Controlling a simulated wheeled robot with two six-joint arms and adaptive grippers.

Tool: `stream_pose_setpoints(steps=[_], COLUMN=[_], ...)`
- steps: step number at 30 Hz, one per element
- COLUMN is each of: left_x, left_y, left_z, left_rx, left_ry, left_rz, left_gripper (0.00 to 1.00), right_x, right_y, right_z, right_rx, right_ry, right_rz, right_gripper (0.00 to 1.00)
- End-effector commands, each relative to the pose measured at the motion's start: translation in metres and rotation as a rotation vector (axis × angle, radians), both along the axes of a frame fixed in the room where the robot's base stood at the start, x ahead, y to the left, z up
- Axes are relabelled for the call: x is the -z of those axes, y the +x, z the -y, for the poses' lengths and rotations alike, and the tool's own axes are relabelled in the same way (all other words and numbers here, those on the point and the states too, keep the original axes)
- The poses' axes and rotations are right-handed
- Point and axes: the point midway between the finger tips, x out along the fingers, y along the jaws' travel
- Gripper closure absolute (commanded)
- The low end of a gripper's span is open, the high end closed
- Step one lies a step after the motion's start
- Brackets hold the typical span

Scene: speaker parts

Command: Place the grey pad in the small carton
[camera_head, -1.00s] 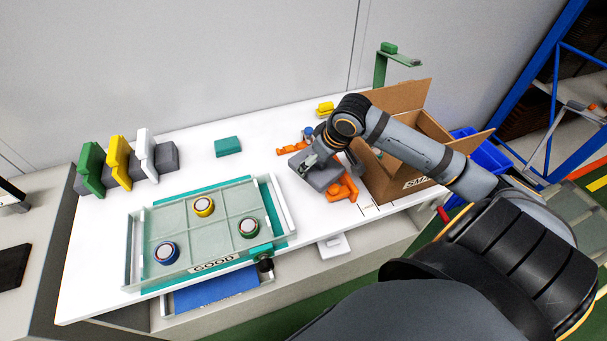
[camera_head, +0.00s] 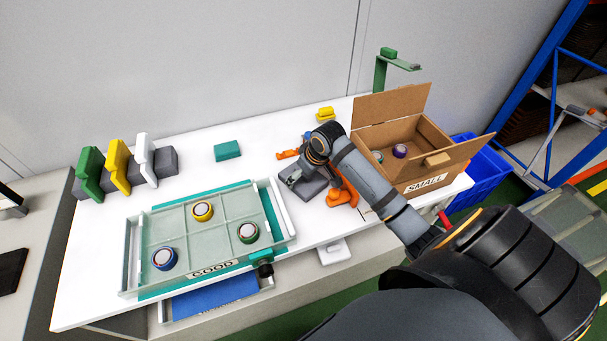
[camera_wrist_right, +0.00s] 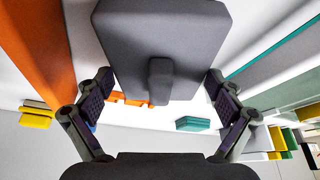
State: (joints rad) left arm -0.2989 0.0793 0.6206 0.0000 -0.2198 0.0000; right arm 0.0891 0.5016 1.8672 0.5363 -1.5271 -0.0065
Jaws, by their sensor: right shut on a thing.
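The grey pad (camera_head: 312,188) is a flat dark block near the right middle of the white table. In the right wrist view the pad (camera_wrist_right: 165,40) fills the top middle, with a small raised knob. My right gripper (camera_head: 297,174) is shut on the pad; its fingers (camera_wrist_right: 160,95) stand wide at the pad's two sides in the wrist view. Whether the pad is clear of the table I cannot tell. The small carton (camera_head: 445,178), brown with open flaps and a SMALL label, stands to the right. My left gripper is not in view.
Round parts, one purple (camera_head: 400,151), sit inside the carton. An orange part (camera_head: 341,193) lies beside the pad. A GOOD tray (camera_head: 190,237) with three round parts is at the left front. A teal block (camera_head: 228,150) lies behind it.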

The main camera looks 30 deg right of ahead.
Motion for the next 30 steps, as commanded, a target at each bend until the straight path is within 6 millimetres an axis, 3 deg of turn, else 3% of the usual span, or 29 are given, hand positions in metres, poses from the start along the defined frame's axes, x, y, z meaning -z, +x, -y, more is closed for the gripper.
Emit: stream_pose_setpoints(steps=[10,11,12,23,26,30], left_x=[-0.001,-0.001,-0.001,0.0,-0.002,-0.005], left_y=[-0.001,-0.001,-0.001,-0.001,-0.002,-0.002], left_z=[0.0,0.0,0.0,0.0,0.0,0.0], left_rx=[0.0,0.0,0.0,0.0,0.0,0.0], left_ry=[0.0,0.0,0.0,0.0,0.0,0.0], left_rz=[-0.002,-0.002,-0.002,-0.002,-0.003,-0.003], left_gripper=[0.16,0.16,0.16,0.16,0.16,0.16], right_x=[0.006,0.006,0.006,0.004,-0.007,-0.037], right_y=[0.0,0.0,0.0,0.0,-0.003,-0.014], right_z=[0.0,0.0,0.0,0.0,0.002,0.005], right_rx=[0.0,0.0,0.0,-0.001,-0.001,-0.002], right_ry=[0.0,0.0,0.0,-0.001,-0.003,-0.009], right_rz=[0.0,0.001,0.001,0.002,0.005,0.005], right_gripper=[0.28,0.04,0.0,0.0,0.0,0.0])
